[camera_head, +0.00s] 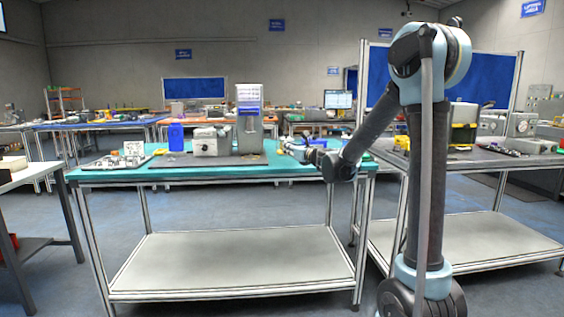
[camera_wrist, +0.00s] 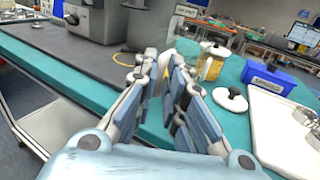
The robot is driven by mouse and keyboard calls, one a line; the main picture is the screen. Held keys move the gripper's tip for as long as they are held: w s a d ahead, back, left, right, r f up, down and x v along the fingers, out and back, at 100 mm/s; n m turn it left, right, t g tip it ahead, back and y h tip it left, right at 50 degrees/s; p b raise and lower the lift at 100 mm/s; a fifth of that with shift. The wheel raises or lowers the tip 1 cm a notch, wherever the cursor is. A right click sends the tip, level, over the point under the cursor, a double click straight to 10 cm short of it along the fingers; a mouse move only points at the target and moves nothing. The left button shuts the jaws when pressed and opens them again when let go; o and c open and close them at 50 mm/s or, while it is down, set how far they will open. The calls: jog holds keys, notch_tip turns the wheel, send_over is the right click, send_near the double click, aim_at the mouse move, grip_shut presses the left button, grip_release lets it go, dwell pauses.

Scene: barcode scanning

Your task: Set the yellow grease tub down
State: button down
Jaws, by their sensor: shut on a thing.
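My gripper (camera_wrist: 165,70) is over the teal-topped table, with its jointed fingers closed around a pale, yellowish-white thing (camera_wrist: 164,63). This looks like the yellow grease tub, but the fingers hide most of it. I cannot tell whether its base touches the table. In the head view my gripper (camera_head: 312,153) is low over the right part of the tabletop, and the tub cannot be made out there.
An amber jar (camera_wrist: 211,64) with a white lid stands just right of the fingers. A round white lid with a black knob (camera_wrist: 231,98), a blue bin (camera_wrist: 269,78) and a white tray (camera_wrist: 280,130) lie further right. A grey machine (camera_wrist: 100,18) stands on the dark mat (camera_wrist: 60,50) at left.

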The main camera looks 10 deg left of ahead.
notch_tip(320, 180, down, 5)
jog(key=shift+f, duration=0.1)
dwell(0.4)
jog(key=c, duration=1.7)
grip_release()
jog(key=shift+o, duration=0.2)
jog(key=shift+s, duration=0.1)
